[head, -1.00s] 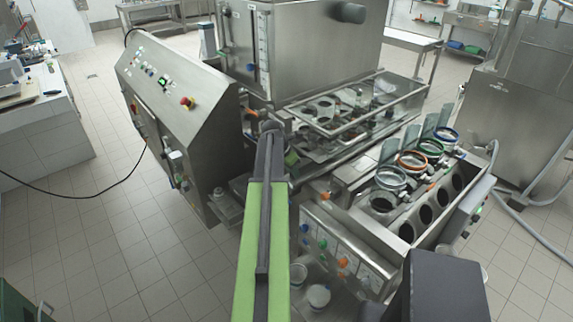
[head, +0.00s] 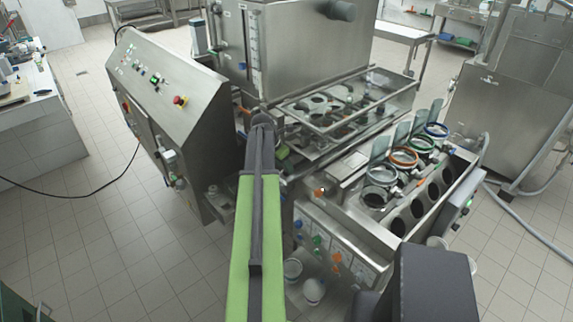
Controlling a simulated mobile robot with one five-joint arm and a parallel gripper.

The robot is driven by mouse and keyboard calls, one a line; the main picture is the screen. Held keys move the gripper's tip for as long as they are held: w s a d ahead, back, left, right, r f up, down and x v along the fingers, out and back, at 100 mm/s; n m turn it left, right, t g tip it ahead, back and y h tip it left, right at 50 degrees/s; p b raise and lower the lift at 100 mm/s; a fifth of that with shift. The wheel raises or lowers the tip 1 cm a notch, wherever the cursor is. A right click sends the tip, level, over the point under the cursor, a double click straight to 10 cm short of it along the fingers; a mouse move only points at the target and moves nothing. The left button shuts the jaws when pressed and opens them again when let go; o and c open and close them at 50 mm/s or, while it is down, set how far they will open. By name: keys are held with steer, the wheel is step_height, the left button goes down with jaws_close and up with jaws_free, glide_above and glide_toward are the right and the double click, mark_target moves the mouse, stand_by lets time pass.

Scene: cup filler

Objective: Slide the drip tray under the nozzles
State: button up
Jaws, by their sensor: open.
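My arm (head: 248,225), green with a dark top bar, reaches from the bottom of the head view up to the cup filler. Its dark far end (head: 262,122) is in front of the machine, below the steel hopper (head: 295,50). My gripper is hidden beyond this end, so I cannot see its jaws or what they touch. Right of it is a clear-covered frame (head: 350,100) over a plate with round holes. I cannot make out the drip tray or the nozzles for certain; the arm and the cover block part of that area.
A sloped control cabinet (head: 165,85) stands close on the left. On the right is a steel unit with coloured rings (head: 403,157) and dark round openings. White cups (head: 313,291) sit low beside my arm. A hose (head: 520,225) lies on the right; the floor at left is mostly clear.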

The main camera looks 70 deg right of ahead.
steer(key=p+v, duration=1.1)
steer(key=v, duration=0.3)
steer(key=shift+a+p, duration=0.15)
steer(key=shift+p, duration=0.25)
steer(key=shift+r, duration=0.1)
